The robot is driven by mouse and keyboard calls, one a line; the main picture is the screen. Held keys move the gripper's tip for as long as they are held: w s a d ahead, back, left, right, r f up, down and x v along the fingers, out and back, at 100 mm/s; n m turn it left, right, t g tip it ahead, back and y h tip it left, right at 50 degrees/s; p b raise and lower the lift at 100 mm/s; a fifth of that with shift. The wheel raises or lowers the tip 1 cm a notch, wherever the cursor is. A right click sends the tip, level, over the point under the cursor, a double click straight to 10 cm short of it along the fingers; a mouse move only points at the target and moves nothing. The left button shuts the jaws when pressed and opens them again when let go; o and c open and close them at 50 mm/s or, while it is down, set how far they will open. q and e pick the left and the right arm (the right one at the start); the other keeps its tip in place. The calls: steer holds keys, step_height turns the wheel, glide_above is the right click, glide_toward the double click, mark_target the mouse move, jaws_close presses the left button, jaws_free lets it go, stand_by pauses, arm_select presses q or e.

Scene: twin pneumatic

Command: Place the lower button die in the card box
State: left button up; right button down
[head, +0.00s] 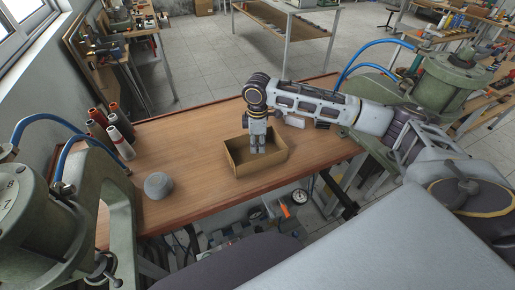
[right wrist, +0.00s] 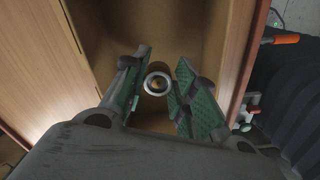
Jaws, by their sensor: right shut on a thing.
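The card box (head: 270,167), open and brown, stands on the wooden bench in the middle of the head view. My right gripper (head: 257,150) points down over the box, its fingertips at or below rim height. In the right wrist view, the green-padded fingers of my right gripper (right wrist: 160,88) are shut on a small metal ring-shaped piece, the lower button die (right wrist: 149,82). The card box walls (right wrist: 192,25) show behind and around it. The die is hidden by the fingers in the head view. My left gripper is out of view.
A grey round piece (head: 157,185) sits on the wooden bench (head: 190,135) left of the box. Green presses (head: 450,78) with blue hoses stand at both ends.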

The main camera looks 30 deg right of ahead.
mark_target(258, 146)
steer(key=shift+f, duration=1.4)
steer(key=c, duration=1.1)
jaws_free()
steer(key=shift+f, duration=0.15)
steer(key=shift+c, duration=0.2)
step_height(258, 146, up, 12)
steer(key=shift+s, duration=0.1)
